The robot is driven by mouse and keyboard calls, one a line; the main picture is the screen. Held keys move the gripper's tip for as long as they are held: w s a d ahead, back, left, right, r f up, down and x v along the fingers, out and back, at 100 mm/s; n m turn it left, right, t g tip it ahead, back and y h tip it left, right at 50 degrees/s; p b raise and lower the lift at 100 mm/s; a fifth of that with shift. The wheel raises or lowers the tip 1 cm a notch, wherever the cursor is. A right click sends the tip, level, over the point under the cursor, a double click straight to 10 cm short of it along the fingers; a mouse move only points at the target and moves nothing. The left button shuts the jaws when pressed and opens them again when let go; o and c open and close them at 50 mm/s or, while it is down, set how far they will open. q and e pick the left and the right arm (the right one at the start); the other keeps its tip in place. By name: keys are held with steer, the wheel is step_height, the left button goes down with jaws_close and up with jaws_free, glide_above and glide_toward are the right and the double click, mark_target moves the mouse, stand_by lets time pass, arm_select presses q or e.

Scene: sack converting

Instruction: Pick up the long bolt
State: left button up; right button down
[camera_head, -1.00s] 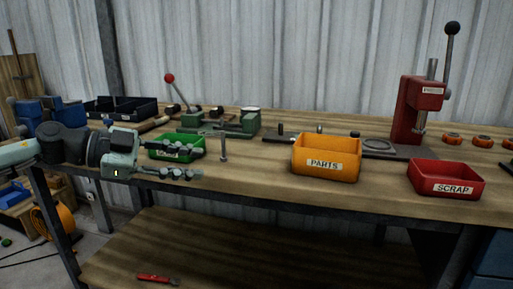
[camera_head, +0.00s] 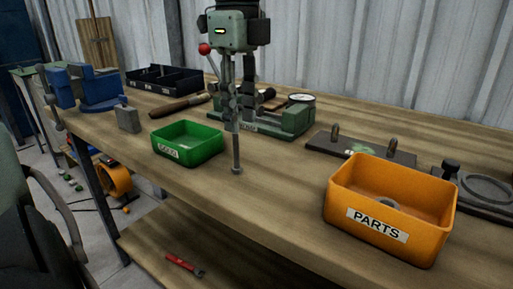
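The long bolt (camera_head: 236,155) stands upright on the bench, its foot flat on the wood to the right of the green bin. My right gripper is not in view.
The green bin (camera_head: 210,151) is left of the bolt. A green fixture (camera_head: 290,122) with a red-knobbed lever is close behind. The orange PARTS bin (camera_head: 415,247) is at right. A grey block (camera_head: 128,119), blue vice (camera_head: 92,90) and black tray (camera_head: 165,78) are left.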

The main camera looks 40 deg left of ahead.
mark_target(237, 167)
arm_select(q)
steer(key=f, duration=0.5)
steer(key=s+f, duration=0.1)
steer(key=f, duration=0.1)
steer(key=shift+a+f, duration=0.15)
steer(key=shift+f, duration=0.15)
jaws_close()
